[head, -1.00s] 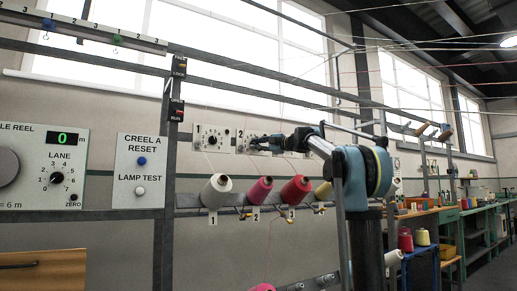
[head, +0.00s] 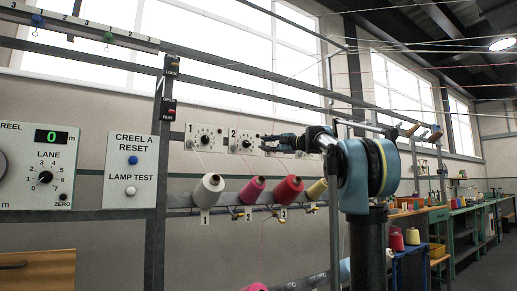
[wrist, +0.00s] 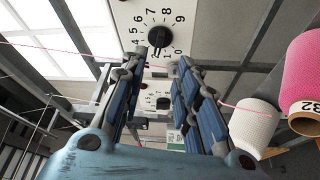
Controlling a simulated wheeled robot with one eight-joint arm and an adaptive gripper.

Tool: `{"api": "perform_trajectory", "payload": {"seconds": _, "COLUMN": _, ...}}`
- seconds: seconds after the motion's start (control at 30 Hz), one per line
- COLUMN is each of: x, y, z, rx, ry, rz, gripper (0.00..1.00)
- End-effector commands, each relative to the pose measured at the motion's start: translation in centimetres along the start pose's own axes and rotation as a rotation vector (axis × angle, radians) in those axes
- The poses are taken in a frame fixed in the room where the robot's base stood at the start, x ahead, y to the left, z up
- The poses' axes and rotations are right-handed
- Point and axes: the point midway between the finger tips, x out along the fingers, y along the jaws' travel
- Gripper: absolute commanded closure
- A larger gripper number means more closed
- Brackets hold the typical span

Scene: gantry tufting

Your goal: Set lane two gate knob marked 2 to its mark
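The lane two gate panel (head: 238,135), marked 2, hangs on the rail in the head view. Its dark round knob (head: 246,143) is visible, but its pointer is too small to read. My gripper (head: 263,142) is just right of that knob. In the wrist view my gripper (wrist: 159,62) is open, with two blue fingers apart and nothing between them. A black pointer knob (wrist: 158,38) on a numbered white dial panel (wrist: 185,8) shows beyond the fingertips, apart from them. Its lane number is out of view.
Panel 1 (head: 191,141) is left of panel 2. Below are white (head: 207,190), pink (head: 252,190) and red (head: 288,188) yarn cones on a rail. In the wrist view, a white cone (wrist: 254,122) is close right of the fingers and a thin pink strand crosses behind them.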

Motion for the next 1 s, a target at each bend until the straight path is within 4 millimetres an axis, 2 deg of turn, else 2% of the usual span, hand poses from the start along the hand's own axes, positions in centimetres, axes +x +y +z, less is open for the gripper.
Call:
{"api": "perform_trajectory", "payload": {"seconds": 0.1, "x": -1.4, "y": 0.0, "z": 0.1, "rx": 0.0, "ry": -0.002, "rz": 0.0, "gripper": 0.71}}
{"api": "perform_trajectory", "payload": {"seconds": 0.23, "x": -2.1, "y": 0.0, "z": 0.1, "rx": 0.0, "ry": 0.0, "rz": 0.0, "gripper": 0.71}}
{"api": "perform_trajectory", "payload": {"seconds": 0.83, "x": -2.4, "y": 0.0, "z": 0.1, "rx": 0.001, "ry": -0.004, "rz": 0.003, "gripper": 0.71}}
{"api": "perform_trajectory", "payload": {"seconds": 1.0, "x": -3.4, "y": 0.1, "z": 1.1, "rx": 0.029, "ry": -0.095, "rz": 0.073, "gripper": 0.71}}
